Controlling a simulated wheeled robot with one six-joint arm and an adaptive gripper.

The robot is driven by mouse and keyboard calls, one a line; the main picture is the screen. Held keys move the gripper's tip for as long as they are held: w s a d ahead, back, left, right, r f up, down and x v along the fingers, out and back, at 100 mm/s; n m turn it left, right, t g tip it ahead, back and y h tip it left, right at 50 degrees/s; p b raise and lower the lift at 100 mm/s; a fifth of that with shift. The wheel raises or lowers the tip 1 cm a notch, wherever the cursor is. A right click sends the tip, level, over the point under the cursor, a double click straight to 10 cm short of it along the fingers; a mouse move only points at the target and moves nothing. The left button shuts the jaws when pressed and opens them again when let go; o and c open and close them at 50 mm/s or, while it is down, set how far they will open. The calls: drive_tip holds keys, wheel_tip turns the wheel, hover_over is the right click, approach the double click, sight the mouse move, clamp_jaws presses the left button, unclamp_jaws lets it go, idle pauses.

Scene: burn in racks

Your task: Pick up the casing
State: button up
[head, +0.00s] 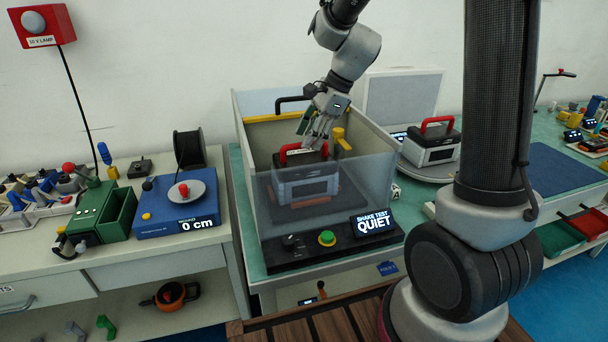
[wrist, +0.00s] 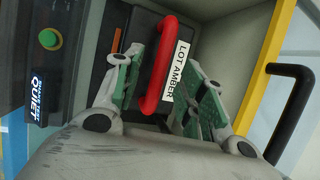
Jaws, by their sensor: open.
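The casing (head: 303,190) is a grey and dark box with a red handle (wrist: 159,72) on top. It sits upright inside a clear-fronted shake test box (head: 262,200). A white tag (wrist: 176,70) on the handle reads LOT AMBER. My gripper (head: 316,143) reaches down into the box from above, at the handle. In the wrist view my gripper (wrist: 160,62) is open, with one green-padded finger on each side of the handle. A gap shows between handle and left finger; contact on the right cannot be told.
The box has tall walls, a raised lid with a black handle (head: 293,99), and a yellow clamp (head: 341,140). Its front panel has a green button and a QUIET display (head: 374,223). A similar red-handled casing (head: 431,147) stands at right. A blue device (head: 177,212) stands at left.

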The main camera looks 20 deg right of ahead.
drive_tip(key=x, duration=0.3)
drive_tip(key=shift+f, duration=0.15)
idle(0.6)
clamp_jaws()
idle(0.3)
